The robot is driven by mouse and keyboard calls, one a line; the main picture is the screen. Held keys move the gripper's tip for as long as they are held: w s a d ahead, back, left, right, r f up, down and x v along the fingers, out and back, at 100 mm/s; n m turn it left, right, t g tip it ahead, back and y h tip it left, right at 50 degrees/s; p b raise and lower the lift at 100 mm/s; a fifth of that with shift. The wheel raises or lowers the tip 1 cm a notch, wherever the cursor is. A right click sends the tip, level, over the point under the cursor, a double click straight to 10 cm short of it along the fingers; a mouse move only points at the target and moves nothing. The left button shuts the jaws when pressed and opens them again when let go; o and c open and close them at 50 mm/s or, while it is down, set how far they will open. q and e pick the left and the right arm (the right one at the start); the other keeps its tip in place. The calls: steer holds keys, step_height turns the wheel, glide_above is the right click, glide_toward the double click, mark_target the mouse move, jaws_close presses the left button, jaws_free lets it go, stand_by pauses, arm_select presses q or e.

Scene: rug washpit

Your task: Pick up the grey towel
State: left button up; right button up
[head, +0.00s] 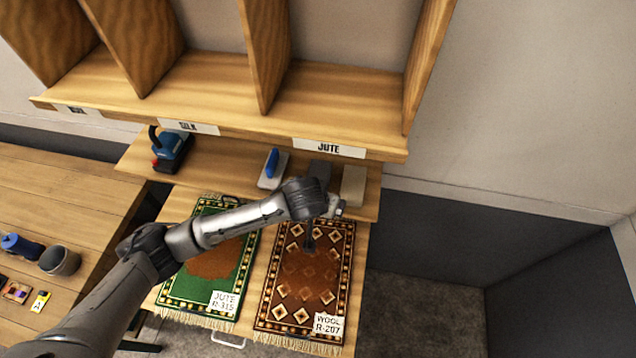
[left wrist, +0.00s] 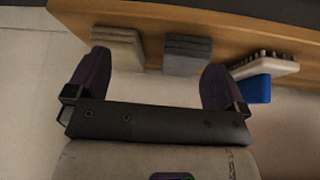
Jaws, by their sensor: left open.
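The grey towel (head: 319,170) is a folded dark grey stack on the narrow wooden shelf under the JUTE label, partly hidden by my left wrist in the head view. It also shows in the left wrist view (left wrist: 187,55), ahead of the jaws and nearer the right finger. My left gripper (left wrist: 156,65) is open, with its two dark fingers apart and nothing held between them. In the head view my left gripper (head: 329,207) is at the shelf's front edge, mostly hidden by its own wrist. My right gripper is in neither view.
A beige folded cloth (head: 353,187) and a blue-handled brush (head: 272,168) flank the towel closely. A blue tool (head: 172,148) stands further left. Below lie a green rug (head: 190,292) and a brown rug (head: 335,285). Tall dividers (head: 268,50) rise above the shelf.

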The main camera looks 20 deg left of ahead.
arm_select(q)
steer(key=n+y, duration=0.1)
glide_toward(318, 177)
steer(key=shift+d+f+b, duration=0.25)
steer(key=shift+f+b, duration=0.1)
steer(key=shift+f, duration=0.85)
steer(key=shift+w+a+n+t, duration=0.3)
steer(key=shift+w, duration=0.2)
steer(key=shift+p+x, duration=0.75)
steer(key=shift+x, duration=2.7)
steer(key=shift+a, duration=0.1)
steer(key=shift+c, duration=0.3)
steer(key=c, duration=1)
steer(key=shift+o, duration=0.2)
